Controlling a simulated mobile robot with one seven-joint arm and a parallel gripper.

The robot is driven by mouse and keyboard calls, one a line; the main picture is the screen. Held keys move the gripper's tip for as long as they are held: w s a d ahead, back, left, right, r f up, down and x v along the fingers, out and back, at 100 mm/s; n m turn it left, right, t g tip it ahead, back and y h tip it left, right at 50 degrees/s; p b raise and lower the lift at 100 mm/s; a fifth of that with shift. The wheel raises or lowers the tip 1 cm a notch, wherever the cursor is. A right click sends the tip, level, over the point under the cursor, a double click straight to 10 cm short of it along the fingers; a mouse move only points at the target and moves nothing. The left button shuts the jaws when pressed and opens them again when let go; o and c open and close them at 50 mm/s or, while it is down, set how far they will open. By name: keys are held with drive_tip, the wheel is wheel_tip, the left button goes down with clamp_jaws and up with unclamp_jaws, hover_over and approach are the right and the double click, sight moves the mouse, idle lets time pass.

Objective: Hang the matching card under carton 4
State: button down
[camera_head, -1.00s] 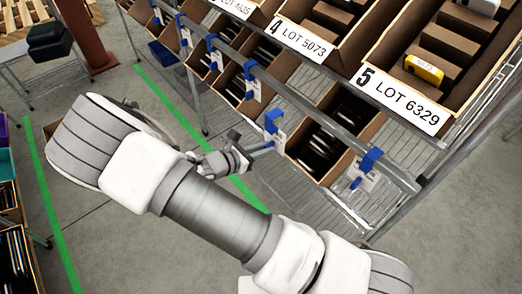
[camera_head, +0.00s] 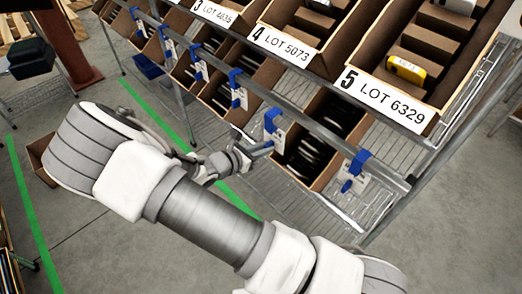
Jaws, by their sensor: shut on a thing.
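Carton 4 (camera_head: 322,29) stands tilted on the upper shelf, its white label (camera_head: 284,43) reading "4 LOT 5073". My gripper (camera_head: 266,150) is shut on a white card (camera_head: 279,138) that has a blue hook (camera_head: 271,119) at its top. The held card is close to the metal rail (camera_head: 310,126) below the cartons. I cannot tell whether its hook touches the rail. The print on the card is too small to read, and the fingertips are small in the picture.
Carton 5 (camera_head: 452,45), labelled "LOT 6329", holds a yellow item (camera_head: 406,70). Other blue-hooked cards hang along the rail, one to the right (camera_head: 355,178) and one to the left (camera_head: 239,97). Lower bins (camera_head: 318,183) sit behind the rail.

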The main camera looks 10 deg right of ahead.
sight(274, 138)
drive_tip(key=shift+w+d+b, duration=0.35)
drive_tip(key=shift+w+d, duration=0.35)
drive_tip(key=shift+d, duration=0.25)
drive_tip(key=shift+w+d+b, duration=0.35)
drive_tip(key=shift+w+d, duration=0.3)
drive_tip(key=shift+d, duration=0.25)
drive_tip(key=shift+w+d+b, duration=0.35)
drive_tip(key=shift+w+d, duration=0.35)
drive_tip(key=shift+d, duration=0.25)
drive_tip(key=shift+f+b, duration=0.55)
drive_tip(key=shift+f, duration=0.2)
drive_tip(key=shift+f, duration=0.1)
drive_tip(key=c, duration=0.8)
unclamp_jaws()
drive_tip(key=shift+a, duration=0.1)
